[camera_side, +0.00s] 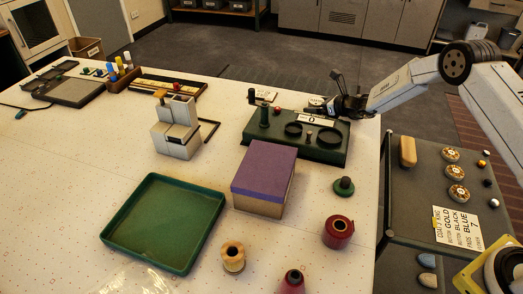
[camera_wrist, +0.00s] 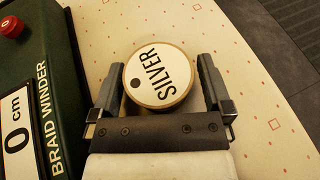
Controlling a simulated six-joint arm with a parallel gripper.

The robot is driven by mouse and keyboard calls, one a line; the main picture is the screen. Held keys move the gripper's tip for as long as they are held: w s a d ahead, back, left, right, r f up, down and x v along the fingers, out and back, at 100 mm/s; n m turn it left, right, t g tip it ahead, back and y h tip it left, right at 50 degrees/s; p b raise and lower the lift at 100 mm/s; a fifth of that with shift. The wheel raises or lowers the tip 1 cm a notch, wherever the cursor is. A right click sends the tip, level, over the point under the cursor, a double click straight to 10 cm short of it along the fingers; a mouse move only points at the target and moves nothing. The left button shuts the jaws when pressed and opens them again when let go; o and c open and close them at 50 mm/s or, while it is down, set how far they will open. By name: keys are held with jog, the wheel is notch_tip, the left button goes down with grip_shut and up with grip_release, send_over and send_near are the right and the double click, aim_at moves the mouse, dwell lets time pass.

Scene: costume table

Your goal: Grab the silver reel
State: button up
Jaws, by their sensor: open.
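The silver reel (camera_wrist: 158,76) shows in the wrist view as a round white top with a tan rim, a dark hole and the word SILVER. My gripper (camera_wrist: 155,85) is open, with one finger on each side of the reel; a small gap shows at the right finger, and I cannot tell whether the left one touches. In the side view my gripper (camera_side: 335,88) is at the far right of the table, behind the green braid winder (camera_side: 330,152). A small white-topped disc (camera_side: 316,101) shows beside the gripper there, partly hidden.
The braid winder is close to my gripper's left in the wrist view (camera_wrist: 45,100). A purple-topped box (camera_side: 265,170), a green tray (camera_side: 118,238), a red reel (camera_side: 338,232) and a tan reel (camera_side: 232,257) stand nearer the front. A grey side cart (camera_side: 408,215) is at the right.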

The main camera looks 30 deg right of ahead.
dwell(0.5)
jog(key=c, duration=1.1)
jog(key=shift+r, duration=0.1)
jog(key=shift+r, duration=0.85)
jog(key=shift+s+a+r, duration=0.15)
jog(key=shift+s+r, duration=1.7)
jog(key=shift+s, duration=0.45)
jog(key=shift+s+a+r, duration=0.15)
jog(key=shift+s+r, duration=1.7)
jog(key=shift+s, duration=0.5)
jog(key=shift+s+a+r, duration=0.15)
jog(key=shift+s+r, duration=1.7)
jog(key=shift+s, duration=0.45)
